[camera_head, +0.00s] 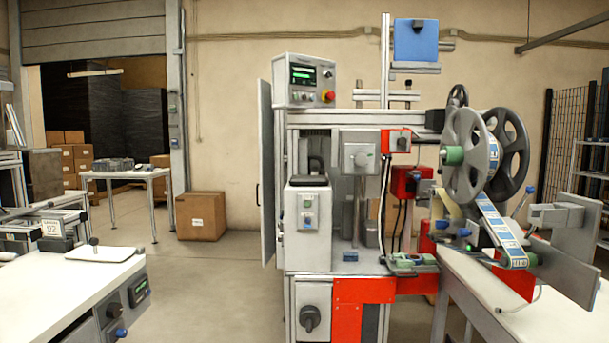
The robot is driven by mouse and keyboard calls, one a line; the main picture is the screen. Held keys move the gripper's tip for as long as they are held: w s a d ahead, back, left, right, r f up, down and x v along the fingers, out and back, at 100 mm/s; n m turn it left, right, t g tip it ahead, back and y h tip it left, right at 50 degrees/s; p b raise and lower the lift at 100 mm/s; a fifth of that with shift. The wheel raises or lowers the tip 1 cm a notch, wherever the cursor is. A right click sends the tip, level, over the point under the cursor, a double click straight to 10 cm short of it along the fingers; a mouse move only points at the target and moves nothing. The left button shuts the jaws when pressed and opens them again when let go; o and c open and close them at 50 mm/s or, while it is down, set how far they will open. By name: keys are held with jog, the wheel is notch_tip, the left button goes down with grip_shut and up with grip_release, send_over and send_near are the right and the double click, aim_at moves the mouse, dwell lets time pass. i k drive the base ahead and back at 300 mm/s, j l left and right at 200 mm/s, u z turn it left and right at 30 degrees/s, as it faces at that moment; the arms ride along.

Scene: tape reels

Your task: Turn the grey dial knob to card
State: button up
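Several knobs show, and I cannot read any "card" mark. A dark grey rotary knob (310,318) sits on the grey lower front panel of the labelling machine (308,258). A grey box with a small round knob (361,159) is mounted higher on the machine. On the front of the white bench at lower left are a dark knob (111,310) and a blue knob (121,332), below a small display (138,290). Which one is the grey dial knob is not clear. My gripper is not in view.
Tape reels (464,155) and a label strip stand at the machine's right, above a white conveyor table (475,290). The white bench (60,295) fills the lower left. Grey floor (215,290) lies open between bench and machine. A cardboard box (201,216) sits by the wall.

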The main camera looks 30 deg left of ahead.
aim_at(360, 159)
jog(key=i+j+u, duration=0.15)
jog(key=i, duration=0.45)
jog(key=i+u, duration=0.1)
jog(key=i, duration=0.45)
jog(key=j, duration=0.1)
